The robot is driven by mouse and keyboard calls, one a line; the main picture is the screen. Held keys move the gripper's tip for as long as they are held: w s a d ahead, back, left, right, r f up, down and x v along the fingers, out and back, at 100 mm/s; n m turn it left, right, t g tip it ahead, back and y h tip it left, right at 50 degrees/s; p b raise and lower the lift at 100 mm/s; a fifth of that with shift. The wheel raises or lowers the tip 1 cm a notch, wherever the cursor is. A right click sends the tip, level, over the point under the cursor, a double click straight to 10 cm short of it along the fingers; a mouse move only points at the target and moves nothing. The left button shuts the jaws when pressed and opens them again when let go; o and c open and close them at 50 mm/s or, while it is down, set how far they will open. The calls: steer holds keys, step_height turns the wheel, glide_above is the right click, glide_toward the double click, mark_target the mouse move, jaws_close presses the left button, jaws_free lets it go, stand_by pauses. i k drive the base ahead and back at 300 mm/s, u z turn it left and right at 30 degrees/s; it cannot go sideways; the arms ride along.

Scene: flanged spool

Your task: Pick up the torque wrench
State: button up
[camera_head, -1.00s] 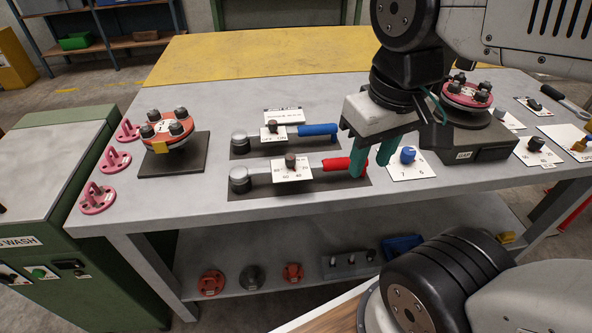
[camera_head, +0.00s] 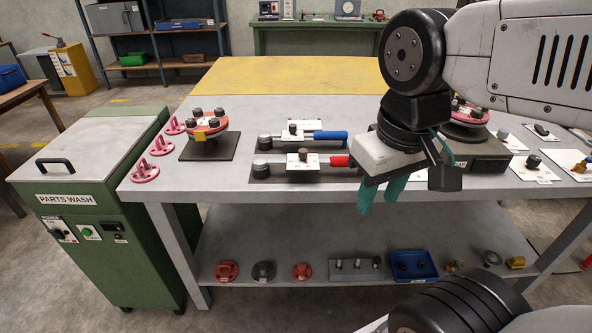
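Two wrench-like tools lie on the grey workbench, each with a round dark head at the left, a white card with a knob in the middle and a coloured grip at the right. The farther one is the blue-handled wrench (camera_head: 330,135); the nearer is the red-handled wrench (camera_head: 340,161). Each lies on a dark mat. I cannot tell from their labels which is the torque wrench. My gripper (camera_head: 380,194) points down with its teal fingers apart, empty, just right of and nearer than the red grip. It hides the area behind it.
A flanged assembly on a dark plate (camera_head: 210,147) stands left, beside several pink flanged pieces (camera_head: 145,173). Another assembly stands right, partly behind my arm. Small knobs on cards (camera_head: 533,162) lie at right. The lower shelf holds parts and a blue tray (camera_head: 412,265). The yellow back area (camera_head: 290,75) is clear.

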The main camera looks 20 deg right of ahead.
mark_target(260, 165)
steer(key=u, duration=0.9)
steer(key=i, duration=0.6)
steer(key=z, duration=0.65)
